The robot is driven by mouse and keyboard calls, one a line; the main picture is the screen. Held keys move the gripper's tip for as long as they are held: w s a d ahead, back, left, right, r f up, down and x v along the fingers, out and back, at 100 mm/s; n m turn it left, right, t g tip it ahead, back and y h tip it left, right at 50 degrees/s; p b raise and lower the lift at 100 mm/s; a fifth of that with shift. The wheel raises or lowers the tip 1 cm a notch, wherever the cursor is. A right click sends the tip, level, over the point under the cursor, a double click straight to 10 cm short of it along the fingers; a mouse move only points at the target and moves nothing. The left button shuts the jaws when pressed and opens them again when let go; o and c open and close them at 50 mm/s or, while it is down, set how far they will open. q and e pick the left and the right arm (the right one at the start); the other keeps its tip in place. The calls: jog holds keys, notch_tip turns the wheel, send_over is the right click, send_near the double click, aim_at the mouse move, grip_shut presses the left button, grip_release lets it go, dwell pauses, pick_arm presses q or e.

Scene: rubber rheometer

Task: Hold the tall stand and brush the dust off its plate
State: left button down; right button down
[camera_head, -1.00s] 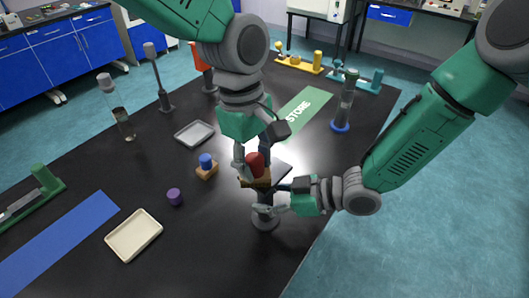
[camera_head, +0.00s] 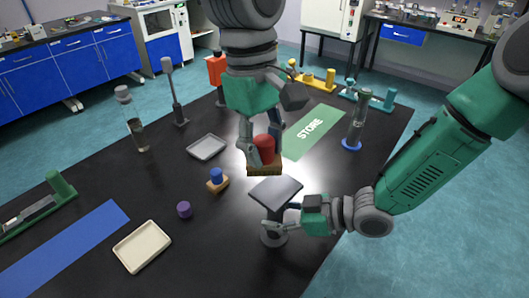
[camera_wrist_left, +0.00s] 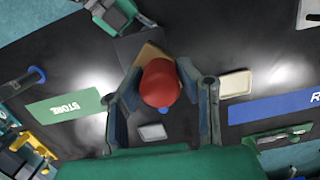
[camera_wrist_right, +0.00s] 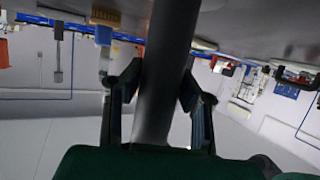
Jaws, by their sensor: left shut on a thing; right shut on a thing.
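The tall stand has a tilted dark grey plate (camera_head: 275,193), a post and a round base (camera_head: 273,238) on the black table. My right gripper (camera_head: 286,220) is shut on the post below the plate; the post (camera_wrist_right: 165,75) stands between its fingers in the right wrist view. My left gripper (camera_head: 262,150) is shut on a brush with a red handle (camera_head: 264,145) and a wooden body (camera_head: 265,169). The brush is just beyond the plate's far edge in the head view; I cannot tell if they touch. The left wrist view shows the red handle (camera_wrist_left: 160,82) between the fingers. I cannot make out dust on the plate.
A wooden block with a blue knob (camera_head: 217,179), a purple cap (camera_head: 184,209), a grey tray (camera_head: 206,147) and a cream tray (camera_head: 142,247) lie left of the stand. A green STORE mat (camera_head: 314,131) and a blue-based cylinder (camera_head: 356,130) are beyond it.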

dwell(0.3)
jog(key=c, duration=1.2)
grip_release()
jog(key=shift+o, duration=0.2)
jog(key=shift+d, duration=0.1)
jog(key=v, duration=1.2)
jog(key=shift+f, duration=0.1)
